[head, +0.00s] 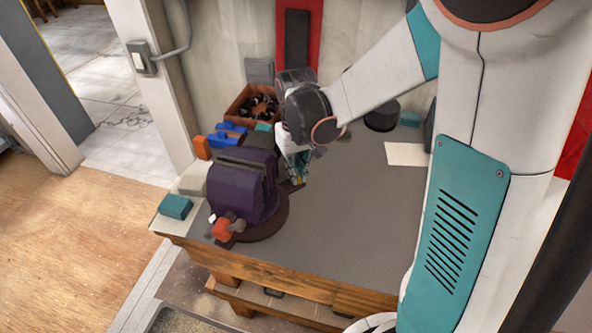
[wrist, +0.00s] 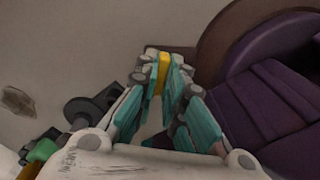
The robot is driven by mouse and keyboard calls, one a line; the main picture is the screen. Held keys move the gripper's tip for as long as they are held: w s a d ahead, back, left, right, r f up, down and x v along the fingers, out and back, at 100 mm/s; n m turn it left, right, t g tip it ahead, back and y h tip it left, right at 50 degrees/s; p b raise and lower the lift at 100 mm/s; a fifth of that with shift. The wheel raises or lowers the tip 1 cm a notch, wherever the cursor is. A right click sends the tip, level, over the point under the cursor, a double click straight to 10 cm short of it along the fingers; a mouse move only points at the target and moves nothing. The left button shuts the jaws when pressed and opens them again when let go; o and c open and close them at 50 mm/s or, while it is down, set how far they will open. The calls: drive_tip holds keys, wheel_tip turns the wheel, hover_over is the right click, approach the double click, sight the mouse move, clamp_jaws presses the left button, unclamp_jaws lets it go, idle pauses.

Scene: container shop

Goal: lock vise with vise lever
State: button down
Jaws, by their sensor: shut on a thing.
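A dark purple vise (head: 238,187) stands on a round brown base near the left front of the grey-topped workbench. Its purple body (wrist: 262,105) fills the right of the wrist view. My gripper (head: 297,176) is low at the vise's right side. In the wrist view, my gripper's teal fingers (wrist: 162,78) close on a small yellow piece (wrist: 162,70). It looks like the end of the vise lever, beside a dark brown bar; most of it is hidden by the fingers. An orange part with a grey knob (head: 225,228) is at the vise's front.
An orange bin of dark small parts (head: 240,101) stands at the back of the bench (head: 350,220). Blue and orange pieces (head: 226,134) lie behind the vise, and a teal block (head: 175,207) lies to its left. The bench top right of the vise is mostly clear.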

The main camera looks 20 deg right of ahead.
drive_tip(key=m, duration=0.4)
drive_tip(key=shift+m, duration=0.4)
idle(0.4)
drive_tip(key=c, duration=1.7)
unclamp_jaws()
wheel_tip(320, 180, up, 12)
drive_tip(key=shift+r, duration=0.1)
